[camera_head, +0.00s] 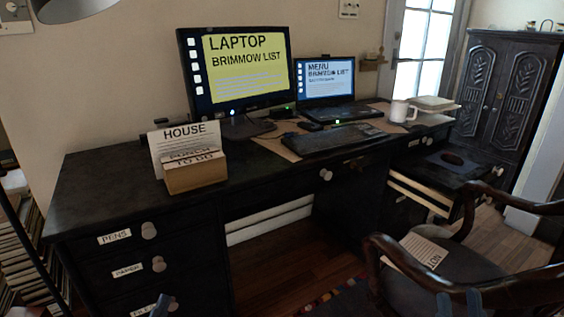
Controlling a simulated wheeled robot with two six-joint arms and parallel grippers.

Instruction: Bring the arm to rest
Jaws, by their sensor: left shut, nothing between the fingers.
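My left gripper (163,306) shows only as a small blue-grey tip at the bottom edge, in front of the lower left drawers. It is shut with nothing in it. My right gripper (459,303) shows at the bottom edge on the right, in front of the chair seat. Its two blue-grey fingertips stand apart with nothing seen between them. The rest of both arms is out of view.
A dark desk (105,190) bears a monitor (240,75), a laptop (326,85), a card holder (195,175) and a white mug (399,111). A wooden armchair (400,252) with a paper (424,250) stands at right. Books (22,250) are stacked at far left.

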